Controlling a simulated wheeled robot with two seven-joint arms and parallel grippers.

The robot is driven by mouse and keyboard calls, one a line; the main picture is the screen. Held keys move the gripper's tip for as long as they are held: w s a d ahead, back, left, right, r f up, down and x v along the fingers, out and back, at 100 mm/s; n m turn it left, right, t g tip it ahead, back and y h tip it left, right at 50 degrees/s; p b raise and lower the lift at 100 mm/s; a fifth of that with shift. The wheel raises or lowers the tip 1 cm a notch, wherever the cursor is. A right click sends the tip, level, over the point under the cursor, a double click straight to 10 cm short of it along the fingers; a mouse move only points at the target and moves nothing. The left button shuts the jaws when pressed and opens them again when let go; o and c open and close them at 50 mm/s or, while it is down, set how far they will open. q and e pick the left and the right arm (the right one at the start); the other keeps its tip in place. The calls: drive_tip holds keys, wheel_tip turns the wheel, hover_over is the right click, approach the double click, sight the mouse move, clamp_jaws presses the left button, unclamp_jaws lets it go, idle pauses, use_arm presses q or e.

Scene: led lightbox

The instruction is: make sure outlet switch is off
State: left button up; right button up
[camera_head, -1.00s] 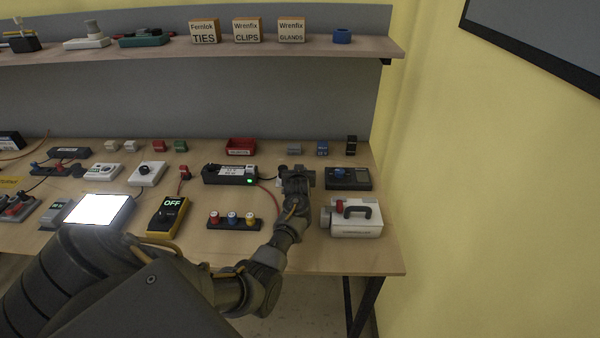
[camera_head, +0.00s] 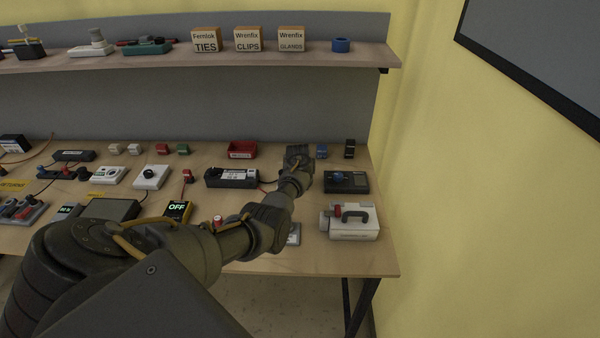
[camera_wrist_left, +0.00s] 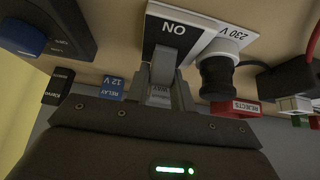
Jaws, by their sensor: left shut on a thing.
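The outlet switch shows in the left wrist view as a black panel (camera_wrist_left: 176,30) with the word ON upside down and uncovered. A grey switch lever (camera_wrist_left: 163,64) sits beside that word. The socket plate marked 230 V (camera_wrist_left: 228,45) has a black plug (camera_wrist_left: 217,75) in it. My left gripper (camera_wrist_left: 163,90) is shut on the lever, whose base is partly hidden. In the head view my left gripper (camera_head: 298,158) and arm hide the outlet. The lightbox panel (camera_head: 110,209) is dark. My right gripper is not in view.
A red REJECTS bin (camera_head: 242,150) and a blue relay block (camera_head: 322,151) stand behind the gripper. A black power strip (camera_head: 231,178) lies to its left. A dark box with a blue knob (camera_head: 346,182) and a white case (camera_head: 353,222) stand to its right.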

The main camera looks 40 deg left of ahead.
use_arm(q)
drive_tip(key=shift+w+a+f+g+h+b, duration=0.15)
drive_tip(key=shift+w+f+g+h+b, duration=0.1)
drive_tip(key=shift+g+h+b, duration=0.25)
drive_tip(key=shift+g+b, duration=0.35)
drive_tip(key=shift+g, duration=0.05)
drive_tip(key=o, duration=1)
drive_tip(key=shift+a, duration=0.1)
drive_tip(key=shift+r, duration=0.1)
drive_tip(key=shift+r, duration=0.25)
drive_tip(key=v, duration=1)
drive_tip(key=shift+p, duration=0.35)
